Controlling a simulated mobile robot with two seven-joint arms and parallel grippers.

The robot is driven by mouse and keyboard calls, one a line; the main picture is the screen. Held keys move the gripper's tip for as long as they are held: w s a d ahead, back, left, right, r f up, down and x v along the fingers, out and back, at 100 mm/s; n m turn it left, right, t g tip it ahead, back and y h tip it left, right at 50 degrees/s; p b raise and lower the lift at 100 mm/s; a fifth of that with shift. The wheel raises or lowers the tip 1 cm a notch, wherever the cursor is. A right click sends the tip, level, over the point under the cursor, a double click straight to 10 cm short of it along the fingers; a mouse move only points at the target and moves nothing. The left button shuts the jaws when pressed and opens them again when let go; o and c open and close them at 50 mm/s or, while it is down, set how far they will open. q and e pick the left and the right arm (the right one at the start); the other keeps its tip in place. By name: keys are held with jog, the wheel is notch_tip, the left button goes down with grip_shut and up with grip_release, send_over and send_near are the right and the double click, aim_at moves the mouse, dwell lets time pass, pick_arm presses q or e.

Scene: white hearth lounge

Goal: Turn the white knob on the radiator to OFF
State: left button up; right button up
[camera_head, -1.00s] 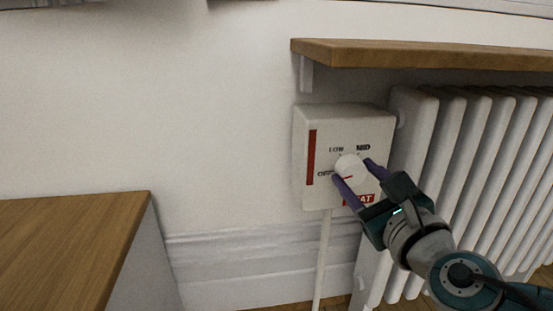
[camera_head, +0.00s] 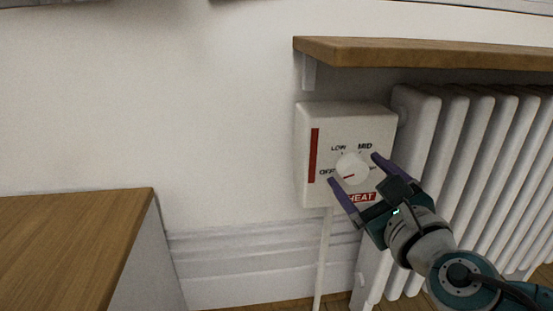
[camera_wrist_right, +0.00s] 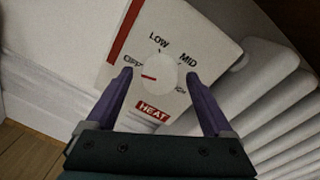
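The white knob (camera_head: 352,168) sits on the face of a white control box (camera_head: 312,196) beside the radiator (camera_head: 424,122). The box bears the words OFF, LOW, MID and HEAT. The knob also shows in the right wrist view (camera_wrist_right: 160,74), where its red mark points left, toward just below the word OFF (camera_wrist_right: 132,63). My right gripper (camera_head: 354,168) is open, its purple fingers on either side of the knob with visible gaps. In the right wrist view its fingertips (camera_wrist_right: 159,73) also stand apart from the knob. My left gripper is not in view.
A wooden shelf (camera_head: 420,53) juts out above the box and radiator. A wooden-topped cabinet (camera_head: 70,235) stands at the lower left. A white pipe (camera_head: 322,260) runs down from the box. The wall between cabinet and box is bare.

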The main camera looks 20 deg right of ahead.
jog(key=shift+s, duration=0.1)
jog(key=shift+s+a+r, duration=0.1)
jog(key=shift+s, duration=0.2)
jog(key=s+a+p, duration=0.1)
jog(key=s+p, duration=0.2)
jog(key=s, duration=0.6)
jog(key=shift+a, duration=0.35)
jog(key=shift+r, duration=0.1)
